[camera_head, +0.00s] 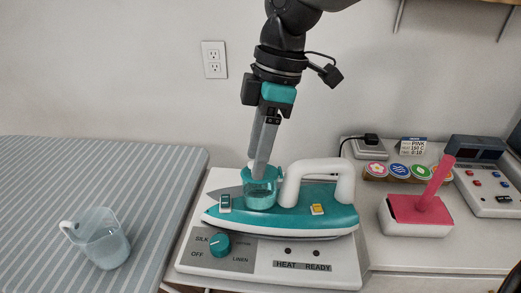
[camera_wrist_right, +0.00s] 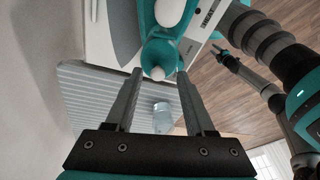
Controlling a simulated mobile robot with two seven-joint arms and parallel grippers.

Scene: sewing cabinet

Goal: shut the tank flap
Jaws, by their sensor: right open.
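The teal iron (camera_head: 335,212) with a white arched handle rests on a white control base (camera_head: 190,262). Its translucent teal tank (camera_head: 262,198) rises at the front, left of the handle. My right gripper (camera_head: 260,172) points down at the tank's top and covers part of it. In the wrist view its fingers (camera_wrist_right: 160,75) are apart, with the teal tank top (camera_wrist_right: 160,52) and a small white tip beyond and between them. Nothing is held. The flap is hard to make out; I cannot tell its angle. What looks like my left gripper (camera_wrist_right: 222,53) is small in the wrist view.
A clear jug (camera_head: 103,240) with bluish liquid stands on the striped board (camera_head: 60,175) at left. A teal dial (camera_head: 219,245) is on the base. At right are a pink-topped block with an upright handle (camera_head: 420,208), several round colored tokens (camera_head: 398,171) and a button panel (camera_head: 490,190).

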